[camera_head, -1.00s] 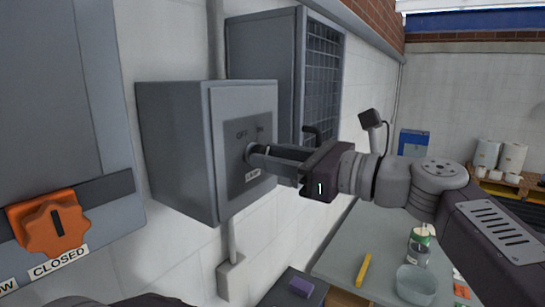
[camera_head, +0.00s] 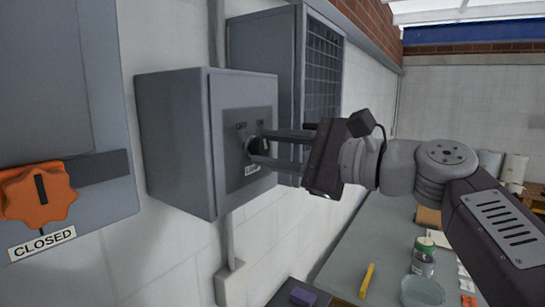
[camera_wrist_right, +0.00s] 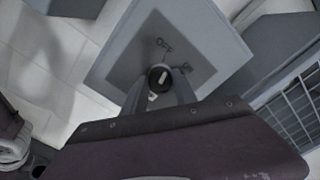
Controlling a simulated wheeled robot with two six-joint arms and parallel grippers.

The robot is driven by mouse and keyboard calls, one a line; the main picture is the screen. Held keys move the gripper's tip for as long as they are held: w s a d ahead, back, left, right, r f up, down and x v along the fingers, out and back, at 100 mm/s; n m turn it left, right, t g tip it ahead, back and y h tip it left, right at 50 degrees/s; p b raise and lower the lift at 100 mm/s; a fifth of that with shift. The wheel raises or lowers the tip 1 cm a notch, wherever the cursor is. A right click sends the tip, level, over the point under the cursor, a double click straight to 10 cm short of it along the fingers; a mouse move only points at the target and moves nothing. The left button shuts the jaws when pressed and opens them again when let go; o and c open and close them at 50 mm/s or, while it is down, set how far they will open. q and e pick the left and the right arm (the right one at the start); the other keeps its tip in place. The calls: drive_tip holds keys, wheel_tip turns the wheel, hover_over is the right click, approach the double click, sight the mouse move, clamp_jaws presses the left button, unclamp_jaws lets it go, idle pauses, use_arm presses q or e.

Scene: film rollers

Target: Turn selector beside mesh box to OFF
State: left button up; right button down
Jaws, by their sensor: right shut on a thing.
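The selector (camera_head: 257,145) is a small dark knob on the front of a grey box (camera_head: 175,140), with a label below it. In the right wrist view the knob (camera_wrist_right: 160,77) shows a white mark; small OFF lettering stands above it, with a second label to the upper right. Which label the mark points at I cannot tell for sure. The mesh box (camera_head: 264,42) is just behind, its mesh facing right. My right gripper (camera_head: 262,148) is shut on the selector, one finger above and one below it. My left gripper is not in view.
An orange knob (camera_head: 38,196) marked CLOSED is on a grey panel at the left. A grey table (camera_head: 375,235) below right holds a yellow stick (camera_head: 367,280), a jar (camera_head: 421,264) and a glass bowl (camera_head: 419,292). A purple block (camera_head: 302,296) lies at the bottom.

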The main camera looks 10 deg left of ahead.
drive_tip(key=shift+f+n+b, duration=0.1)
drive_tip(key=shift+n+b, duration=0.3)
drive_tip(key=shift+n, duration=1.2)
drive_tip(key=c, duration=1)
unclamp_jaws()
drive_tip(key=b+v, duration=0.3)
drive_tip(key=v, duration=0.6)
